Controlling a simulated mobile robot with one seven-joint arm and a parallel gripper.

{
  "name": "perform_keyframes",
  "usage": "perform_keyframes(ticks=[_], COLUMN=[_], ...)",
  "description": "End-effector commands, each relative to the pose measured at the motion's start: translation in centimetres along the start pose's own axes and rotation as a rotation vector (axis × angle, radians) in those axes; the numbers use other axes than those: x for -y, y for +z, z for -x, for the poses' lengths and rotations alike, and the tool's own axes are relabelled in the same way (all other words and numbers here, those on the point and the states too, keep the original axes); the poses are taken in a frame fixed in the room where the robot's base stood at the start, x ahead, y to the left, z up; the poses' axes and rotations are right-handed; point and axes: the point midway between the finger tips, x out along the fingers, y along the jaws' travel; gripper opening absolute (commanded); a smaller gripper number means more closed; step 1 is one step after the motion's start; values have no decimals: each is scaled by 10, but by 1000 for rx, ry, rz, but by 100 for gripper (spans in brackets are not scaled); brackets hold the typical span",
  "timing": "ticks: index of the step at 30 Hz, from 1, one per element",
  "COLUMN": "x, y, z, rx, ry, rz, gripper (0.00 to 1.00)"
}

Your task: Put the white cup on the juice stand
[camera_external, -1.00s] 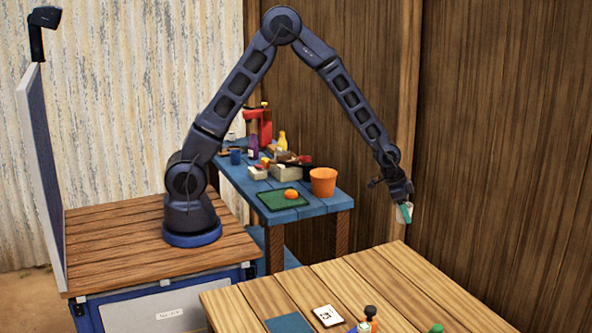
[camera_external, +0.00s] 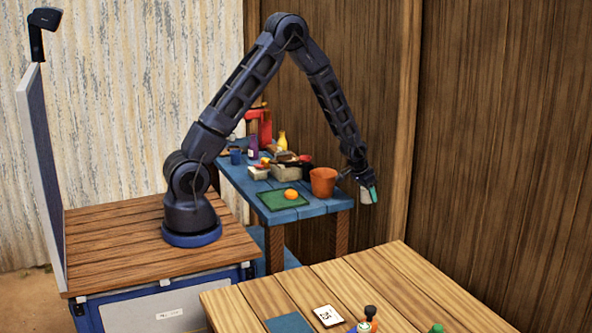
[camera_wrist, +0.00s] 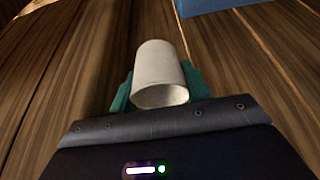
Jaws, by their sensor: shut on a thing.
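My gripper (camera_external: 368,190) is shut on the white cup (camera_external: 365,197), with its teal fingers on either side. In the wrist view the white cup (camera_wrist: 160,68) sits between the fingers of my gripper (camera_wrist: 160,92), its open rim facing the camera. In the external view the cup hangs in the air just right of the blue table (camera_external: 318,206), clear of it. A red upright stand (camera_external: 264,124) is at the back of that table, partly behind my arm; I cannot tell whether it is the juice stand.
The blue table holds an orange bucket (camera_external: 323,182) at its right edge, a green mat (camera_external: 270,203) with an orange (camera_external: 291,194), a yellow bottle (camera_external: 282,139) and a blue cup (camera_external: 236,157). A wooden table (camera_external: 385,275) stands in front.

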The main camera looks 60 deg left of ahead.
Motion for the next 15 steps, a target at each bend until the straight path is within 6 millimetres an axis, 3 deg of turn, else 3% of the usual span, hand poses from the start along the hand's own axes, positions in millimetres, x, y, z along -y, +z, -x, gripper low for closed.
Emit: perform_keyframes(ticks=[5,8,15], x=[0,0,0], y=[-3,-9,-35], z=[4,16,80], rx=[-1,-5,-7], ry=[0,0,0], rz=[-2,-2,-2], gripper=[25,25,25])
